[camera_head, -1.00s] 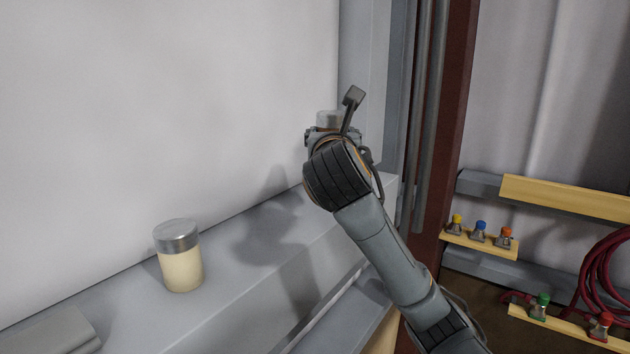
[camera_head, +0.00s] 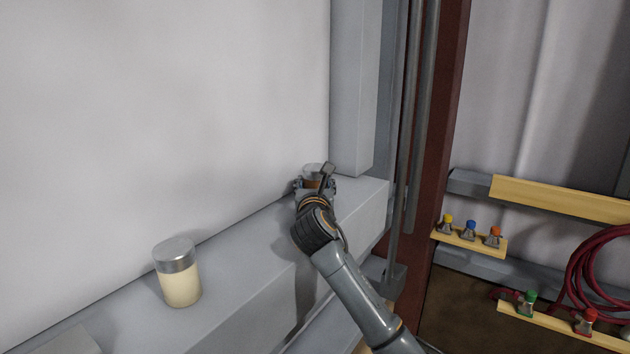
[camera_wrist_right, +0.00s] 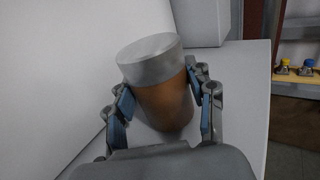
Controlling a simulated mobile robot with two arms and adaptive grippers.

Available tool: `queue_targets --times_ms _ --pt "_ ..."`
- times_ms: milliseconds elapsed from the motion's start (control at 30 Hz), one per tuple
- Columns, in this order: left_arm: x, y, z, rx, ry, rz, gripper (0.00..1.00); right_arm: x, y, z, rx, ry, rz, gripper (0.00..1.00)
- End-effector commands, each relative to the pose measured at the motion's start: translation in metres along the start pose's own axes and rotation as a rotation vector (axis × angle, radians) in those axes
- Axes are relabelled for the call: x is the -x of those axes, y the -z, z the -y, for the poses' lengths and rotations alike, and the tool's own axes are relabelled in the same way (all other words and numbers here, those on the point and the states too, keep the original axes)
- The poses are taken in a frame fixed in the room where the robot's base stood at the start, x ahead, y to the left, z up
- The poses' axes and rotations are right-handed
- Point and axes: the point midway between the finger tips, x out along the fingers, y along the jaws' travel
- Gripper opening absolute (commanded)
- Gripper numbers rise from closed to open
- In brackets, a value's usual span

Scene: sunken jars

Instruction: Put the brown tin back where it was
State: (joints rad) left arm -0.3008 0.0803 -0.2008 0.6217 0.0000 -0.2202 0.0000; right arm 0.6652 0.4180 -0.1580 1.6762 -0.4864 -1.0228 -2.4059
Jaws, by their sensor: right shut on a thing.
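The brown tin (camera_wrist_right: 163,98), a brown cylinder with a grey lid, stands between the fingers of my right gripper (camera_wrist_right: 165,108) in the right wrist view. The blue finger pads press on its two sides, so the gripper is shut on it. In the head view my right gripper (camera_head: 315,186) is at the right end of the grey ledge, close to the white wall. Only the top of the tin (camera_head: 313,170) shows there, behind the gripper. Whether its base touches the ledge is hard to tell. My left gripper is not in view.
A cream jar with a silver lid (camera_head: 178,272) stands on the ledge (camera_head: 235,262) to the left. A grey post (camera_head: 352,90) rises just behind the ledge's right end. Bare ledge lies between jar and gripper.

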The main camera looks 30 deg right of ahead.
Motion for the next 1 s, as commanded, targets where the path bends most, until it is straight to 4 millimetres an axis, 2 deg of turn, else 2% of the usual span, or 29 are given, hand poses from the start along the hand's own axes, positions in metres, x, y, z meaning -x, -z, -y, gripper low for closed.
queue_targets --times_ms 100,400,433,533,933,1000 --pt "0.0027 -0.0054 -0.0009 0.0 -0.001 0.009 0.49 0.0002 0.0032 0.0005 0.001 0.001 0.003 0.18" --pt "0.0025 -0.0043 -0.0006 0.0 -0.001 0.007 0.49 0.0002 0.0058 0.0005 0.001 0.001 0.002 0.18" --pt "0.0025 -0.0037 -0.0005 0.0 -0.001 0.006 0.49 0.0002 0.0068 0.0004 0.001 0.001 0.001 0.56" --pt "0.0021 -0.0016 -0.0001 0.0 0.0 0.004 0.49 0.0002 0.0066 0.0003 0.0 0.001 0.001 0.76" --pt "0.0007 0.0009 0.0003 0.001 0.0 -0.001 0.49 0.0008 0.0029 0.0 -0.001 0.0 0.003 0.77" --pt "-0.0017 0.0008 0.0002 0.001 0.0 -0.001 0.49 0.0073 0.0043 -0.0002 0.0 -0.001 0.004 0.77"
